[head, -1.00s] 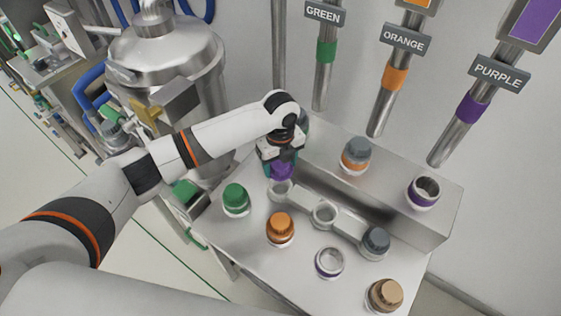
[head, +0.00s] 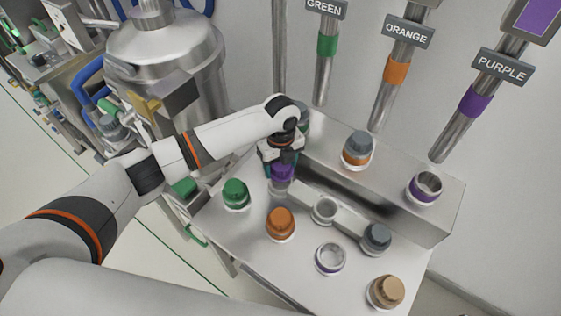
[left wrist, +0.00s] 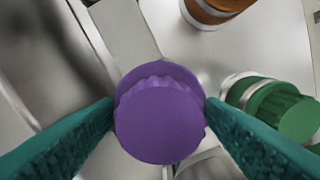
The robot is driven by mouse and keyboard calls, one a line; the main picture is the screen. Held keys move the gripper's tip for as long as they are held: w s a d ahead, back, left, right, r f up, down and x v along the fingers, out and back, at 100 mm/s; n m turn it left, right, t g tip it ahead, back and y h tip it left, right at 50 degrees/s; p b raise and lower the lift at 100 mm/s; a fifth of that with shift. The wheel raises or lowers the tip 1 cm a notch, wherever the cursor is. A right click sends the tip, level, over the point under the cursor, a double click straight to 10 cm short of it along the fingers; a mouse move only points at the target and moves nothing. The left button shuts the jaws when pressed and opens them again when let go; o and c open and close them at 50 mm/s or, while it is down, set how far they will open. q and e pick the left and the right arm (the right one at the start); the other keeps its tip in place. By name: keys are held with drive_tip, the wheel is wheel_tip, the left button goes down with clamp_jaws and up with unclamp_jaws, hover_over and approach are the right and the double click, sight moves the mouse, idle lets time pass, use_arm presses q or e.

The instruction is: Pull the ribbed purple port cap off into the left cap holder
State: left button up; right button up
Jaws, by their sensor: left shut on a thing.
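The ribbed purple port cap (left wrist: 160,118) is between the two teal fingers of my left gripper (left wrist: 158,112) in the left wrist view, with a finger against each side. In the head view the purple cap (head: 282,172) shows under my left gripper (head: 281,165). It is over the left end of the holder bar, at the left cap holder (head: 279,188), which is mostly hidden. Whether the cap touches the holder I cannot tell. My right gripper is not in view.
The middle holder (head: 324,210) is empty and the right one holds a grey cap (head: 376,237). Green (head: 235,194), orange (head: 280,223) and tan (head: 387,291) capped items and an open purple-ringed one (head: 330,258) stand in front. A grey-capped orange port (head: 357,149) stands on the ledge.

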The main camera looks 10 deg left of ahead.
use_arm(q)
drive_tip(key=shift+f, duration=0.15)
drive_tip(key=shift+f+b, duration=0.55)
drive_tip(key=shift+f, duration=0.55)
drive_tip(key=shift+f, duration=0.1)
drive_tip(key=shift+f+b, duration=0.35)
drive_tip(key=shift+f, duration=0.7)
idle(0.9)
drive_tip(key=o, duration=1.2)
drive_tip(key=shift+s, duration=0.1)
drive_tip(key=shift+o, duration=0.2)
